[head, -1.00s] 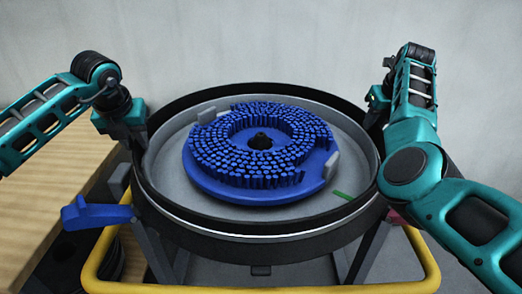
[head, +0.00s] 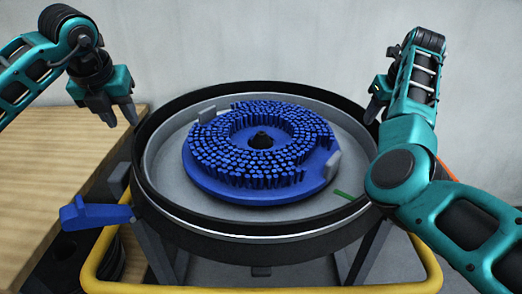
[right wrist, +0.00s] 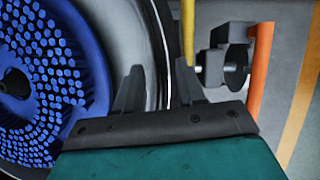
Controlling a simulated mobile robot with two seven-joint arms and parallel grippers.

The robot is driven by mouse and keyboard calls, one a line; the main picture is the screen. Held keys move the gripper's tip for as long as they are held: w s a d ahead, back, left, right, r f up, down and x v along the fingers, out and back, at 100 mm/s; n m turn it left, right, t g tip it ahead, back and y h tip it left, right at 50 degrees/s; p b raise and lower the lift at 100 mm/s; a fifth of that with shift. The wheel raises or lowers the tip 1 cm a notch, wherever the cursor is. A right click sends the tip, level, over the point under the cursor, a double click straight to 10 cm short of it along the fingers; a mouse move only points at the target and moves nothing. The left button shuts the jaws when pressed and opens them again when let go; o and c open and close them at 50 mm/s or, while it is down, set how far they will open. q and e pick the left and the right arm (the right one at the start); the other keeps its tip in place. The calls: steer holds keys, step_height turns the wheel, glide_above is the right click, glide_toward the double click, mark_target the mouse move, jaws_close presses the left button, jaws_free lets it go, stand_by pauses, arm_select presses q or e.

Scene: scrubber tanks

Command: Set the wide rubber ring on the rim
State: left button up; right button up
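The wide rubber ring (head: 240,89) is a black band lying around the top of the round tank, about level. A thin pale line of the rim (head: 262,237) shows below it at the front. Whether it touches the rim all round cannot be told. My left gripper (head: 119,117) is open and empty, above and outside the ring's left side. My right gripper (head: 374,110) is near the ring's right back side, partly hidden by its own arm.
A blue disc brush (head: 260,185) with many bristles lies inside the tank. A blue lever (head: 95,213) sticks out at the left. A yellow tube frame (head: 200,290) runs around the front. A wooden table (head: 50,165) is at the left.

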steer(key=v, duration=0.5)
steer(key=shift+w+d+r, duration=0.15)
steer(key=shift+w+d, duration=0.1)
steer(key=shift+d, duration=0.1)
steer(key=shift+r, duration=0.15)
